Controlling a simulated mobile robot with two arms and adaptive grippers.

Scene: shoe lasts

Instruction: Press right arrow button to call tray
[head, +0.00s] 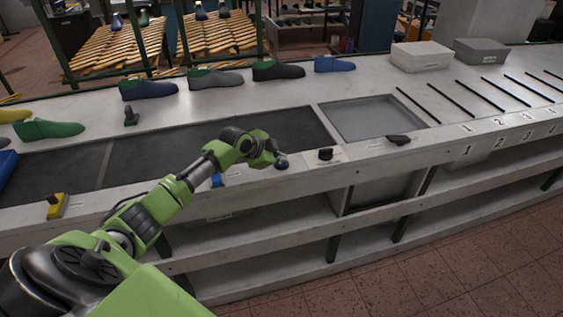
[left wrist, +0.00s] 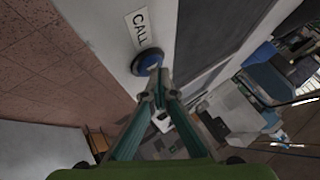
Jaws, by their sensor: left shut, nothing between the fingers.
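My left gripper (head: 272,157) is at the front edge of the conveyor counter, right beside a dark blue round button (head: 281,164). In the left wrist view the button (left wrist: 147,62) is a blue dome in a black ring, next to a white label (left wrist: 141,28) reading CALL. The closed, empty fingertips (left wrist: 158,80) are close to the button; I cannot tell whether they touch it. No arrow mark is readable on it. My right gripper is out of view.
Another blue control (head: 217,180) and a yellow one (head: 56,205) sit along the counter's front edge. A black knob (head: 325,155) stands to the right, near a grey recessed tray (head: 372,117). Shoe lasts, such as a green one (head: 48,129), stand behind the dark belt (head: 200,139).

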